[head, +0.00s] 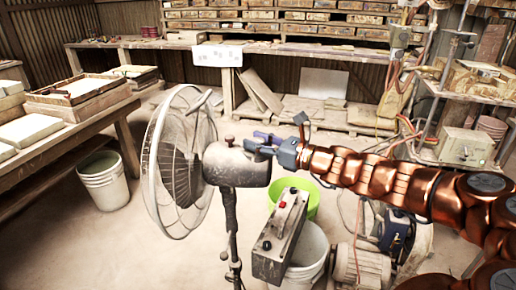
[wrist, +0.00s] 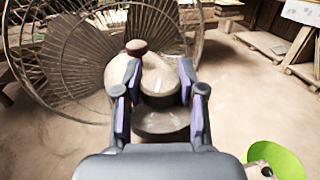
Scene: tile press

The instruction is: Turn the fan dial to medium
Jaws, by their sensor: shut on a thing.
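The standing fan has a round wire cage (head: 180,160) and a dusty grey motor housing (head: 236,165) on a thin pole. In the wrist view the fan dial (wrist: 160,88) is a round grey knob with a short white mark on its face, pointing nearly straight up. My gripper (head: 265,146) is at the right, rear end of the housing. In the wrist view its two purple-padded fingers (wrist: 159,78) are shut on the dial, one on each side. The head view does not show the dial clearly, and I can read no setting labels.
A grey control box (head: 280,238) with a red button stands below my gripper, by a green bucket (head: 312,200) and a white bucket (head: 308,252). A wooden bench (head: 75,120) is at the left. Open floor lies behind the fan.

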